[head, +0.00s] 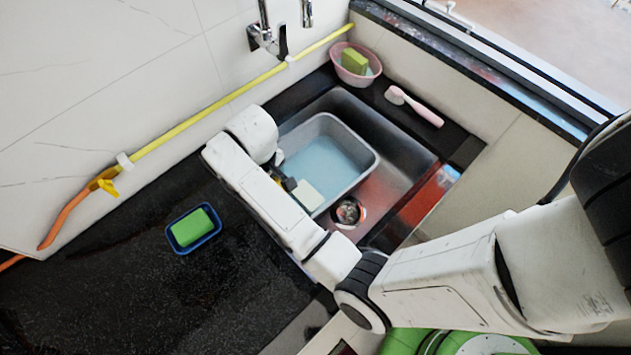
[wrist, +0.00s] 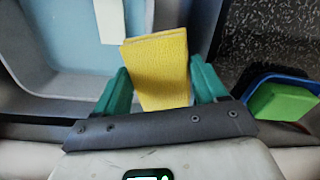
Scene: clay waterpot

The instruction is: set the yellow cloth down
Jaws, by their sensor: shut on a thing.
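The yellow cloth (wrist: 158,68), a folded textured pad, is held between the green fingers of my gripper (wrist: 161,74) in the wrist view. The gripper is shut on it, and its far end sticks out past the fingertips. In the head view my gripper (head: 287,183) is mostly hidden by my arm, at the near-left rim of the grey tub (head: 372,158). Only a sliver of yellow shows there. In the wrist view the cloth overlaps the tub's rim. How high it is above the rim or counter I cannot tell.
The tub holds bluish water (head: 325,158) and sits in the metal sink. A whitish block (head: 307,195) is at its near side. A green sponge (head: 191,228) lies in a blue dish (head: 173,243) on the black counter (head: 120,285), which has free room around it. A pink basin (head: 338,73) and brush (head: 415,105) are behind.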

